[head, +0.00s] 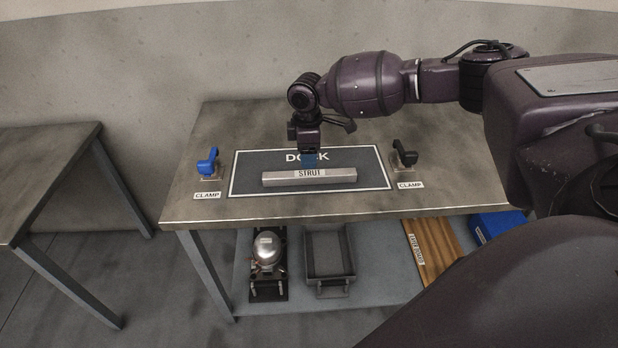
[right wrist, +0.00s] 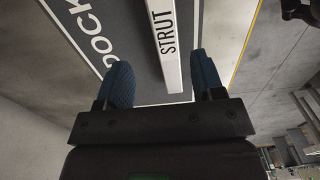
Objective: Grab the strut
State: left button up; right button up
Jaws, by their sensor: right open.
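The strut (head: 309,177) is a pale grey bar with a "STRUT" label, lying on the dark dock mat (head: 240,180) on the table. My right gripper (head: 309,162) is above the mat at the strut's far side in the head view, near its middle. In the right wrist view its two blue fingers (right wrist: 163,85) are apart, and the strut (right wrist: 165,45) runs up the picture between them, nearer the right finger. The gripper is open and holds nothing. I cannot tell how far the fingertips are above the strut. My left gripper is not in view.
A blue clamp (head: 208,161) stands left of the mat and a black clamp (head: 404,155) right of it. A lower shelf holds a metal compressor (head: 266,250), a grey tray (head: 329,285), a wooden board (head: 432,250) and a blue box (head: 500,226). Another table (head: 45,170) stands left.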

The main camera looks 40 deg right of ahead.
aim_at(310, 173)
jog(key=shift+s+f+b, duration=0.2)
jog(key=shift+s+f, duration=0.05)
jog(key=shift+f, duration=1.35)
jog(key=shift+s+f+b, duration=0.15)
jog(key=shift+s+f, duration=0.05)
jog(key=shift+f, duration=1.35)
jog(key=shift+r, duration=0.15)
grip_shut()
